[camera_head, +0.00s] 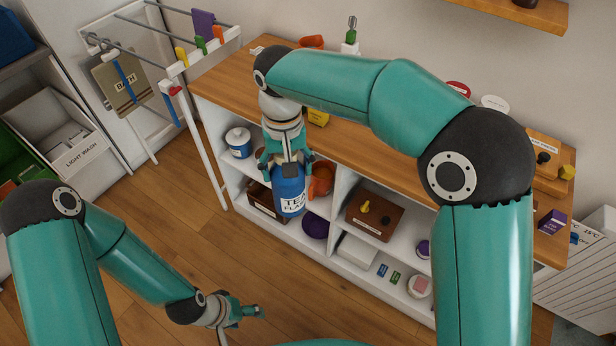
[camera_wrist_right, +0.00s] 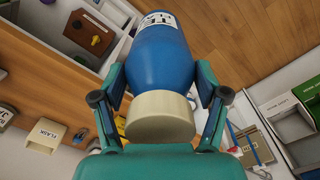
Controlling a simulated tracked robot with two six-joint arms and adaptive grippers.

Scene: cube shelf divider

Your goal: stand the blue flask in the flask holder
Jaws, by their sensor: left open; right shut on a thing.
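The blue flask (camera_head: 290,188) carries a white label reading "TEA FLA…". It hangs roughly upright in front of the shelf unit's lower cubes. My right gripper (camera_head: 287,160) is shut on it from above. In the right wrist view the flask (camera_wrist_right: 158,58) lies between the two fingers of my right gripper (camera_wrist_right: 160,95), with its pale cap towards the palm. A cream holder (camera_wrist_right: 46,135) labelled "FLASK" shows at the lower left there, apart from the flask. I cannot make it out in the head view. My left gripper (camera_head: 243,311) is open and empty, low over the floor.
The shelf unit's wooden top (camera_head: 228,75) runs across the back. Its cubes hold a white-and-blue tub (camera_head: 239,142), a purple bowl (camera_head: 315,226) and a brown box (camera_head: 375,215). A white drying rack (camera_head: 203,150) stands at the left. The floor in front is clear.

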